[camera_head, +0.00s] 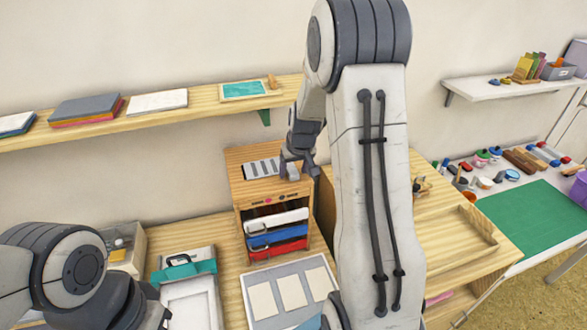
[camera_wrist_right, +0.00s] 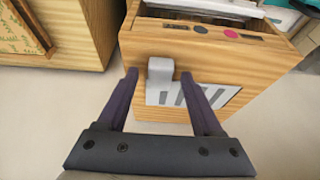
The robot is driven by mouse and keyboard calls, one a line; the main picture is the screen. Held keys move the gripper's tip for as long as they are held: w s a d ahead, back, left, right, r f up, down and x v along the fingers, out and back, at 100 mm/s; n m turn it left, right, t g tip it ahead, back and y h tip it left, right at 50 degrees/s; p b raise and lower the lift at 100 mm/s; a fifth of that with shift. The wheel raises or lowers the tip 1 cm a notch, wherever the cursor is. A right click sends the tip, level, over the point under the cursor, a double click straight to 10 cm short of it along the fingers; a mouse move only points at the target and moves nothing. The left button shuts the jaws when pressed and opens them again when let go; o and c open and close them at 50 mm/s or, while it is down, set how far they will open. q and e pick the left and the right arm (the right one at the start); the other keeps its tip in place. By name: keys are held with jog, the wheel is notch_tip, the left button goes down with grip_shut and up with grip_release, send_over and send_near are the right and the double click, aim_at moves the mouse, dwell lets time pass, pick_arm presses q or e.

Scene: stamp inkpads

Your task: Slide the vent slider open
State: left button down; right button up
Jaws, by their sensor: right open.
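The vent (camera_head: 260,169) is a light grey plate with dark slots on top of a small wooden cabinet (camera_head: 240,190). In the right wrist view the plate (camera_wrist_right: 222,97) shows several dark slots, and a raised grey slider knob (camera_wrist_right: 160,73) stands at its left end. My right gripper (camera_wrist_right: 160,82) is open, with one dark finger on each side of the knob. I cannot tell whether either finger touches it. In the head view my right gripper (camera_head: 298,160) is at the vent's right end. My left gripper (camera_head: 152,318) is at the lower left, partly cut off, its jaws unclear.
The cabinet front holds white, blue and red trays (camera_head: 277,237). A teal-and-white case (camera_head: 187,290) and a board with pale squares (camera_head: 288,292) lie in front. A wall shelf (camera_head: 190,108) runs behind. A wooden desk (camera_head: 450,235) and green mat (camera_head: 535,225) are at right.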

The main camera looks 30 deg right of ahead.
grip_shut()
dwell(1.4)
